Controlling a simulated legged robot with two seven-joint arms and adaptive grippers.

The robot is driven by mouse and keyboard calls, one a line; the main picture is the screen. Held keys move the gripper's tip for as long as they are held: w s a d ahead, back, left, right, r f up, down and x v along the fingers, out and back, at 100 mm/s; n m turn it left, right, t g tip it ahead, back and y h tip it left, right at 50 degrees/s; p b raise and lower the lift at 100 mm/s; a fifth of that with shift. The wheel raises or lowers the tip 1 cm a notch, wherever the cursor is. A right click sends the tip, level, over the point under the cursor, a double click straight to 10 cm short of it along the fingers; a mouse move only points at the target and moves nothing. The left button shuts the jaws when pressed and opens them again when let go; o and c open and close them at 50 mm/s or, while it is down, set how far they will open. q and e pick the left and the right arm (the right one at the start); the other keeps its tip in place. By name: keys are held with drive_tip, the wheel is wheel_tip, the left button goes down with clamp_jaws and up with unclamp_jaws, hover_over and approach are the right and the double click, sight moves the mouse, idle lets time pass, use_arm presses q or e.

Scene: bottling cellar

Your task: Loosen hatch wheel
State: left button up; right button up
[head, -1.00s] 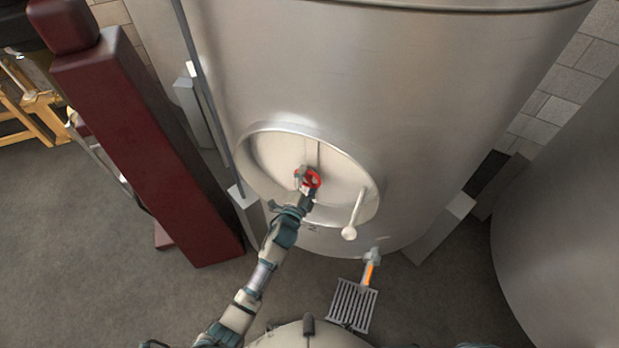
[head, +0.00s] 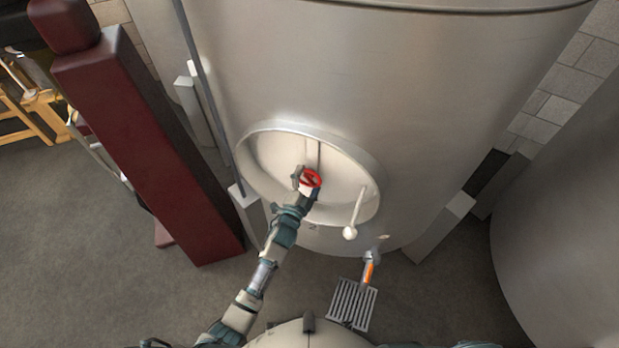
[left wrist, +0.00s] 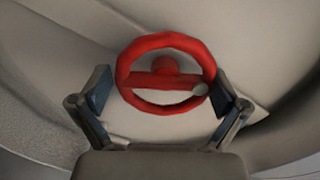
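The red hatch wheel (head: 311,178) sits on the round pale hatch (head: 270,155) low on the big steel tank. In the left wrist view the wheel (left wrist: 165,41) is a red ring with a crossbar, a hub and a small pale knob at the bar's right end. My left gripper (head: 305,184) is at the wheel. In the left wrist view its fingers (left wrist: 160,93) stand open on either side of the rim. A gap shows on the left; the right pad is very near the rim, and I cannot tell if it touches. My right gripper is out of view.
A pale handle (head: 355,213) with a ball end is on the hatch's right side. Below are an orange-marked outlet (head: 369,270) and a floor grate (head: 353,304). A dark red post (head: 150,150) stands left; another tank (head: 570,210) stands right.

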use_arm(q)
drive_tip(key=shift+s+a, duration=0.1)
drive_tip(key=shift+s, duration=0.1)
drive_tip(key=v, duration=1.1)
drive_tip(key=shift+s+f, duration=0.15)
drive_tip(key=shift+s, duration=0.05)
drive_tip(key=shift+a, duration=0.1)
